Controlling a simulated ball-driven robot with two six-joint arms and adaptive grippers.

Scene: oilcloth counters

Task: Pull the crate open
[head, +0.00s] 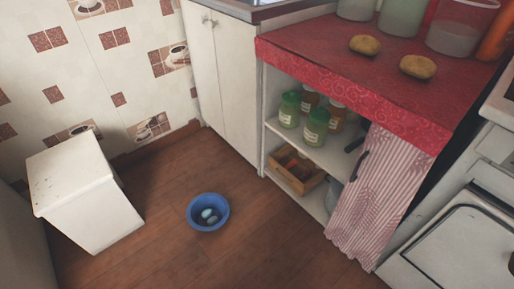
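A small wooden crate (309,184) sits on the lower shelf of the open cupboard, under the red-covered counter. Its front faces out toward the floor, and dark and orange-red contents show inside. The shelf above hides part of its back. Neither of my grippers is in view.
Above the crate, jars with green lids (315,127) stand on the middle shelf (300,142). A striped curtain (375,195) covers the cupboard's right part. A blue bowl (194,222) stands on the floor, left of the cupboard; a white stool (75,175) is further left. Floor between is clear.

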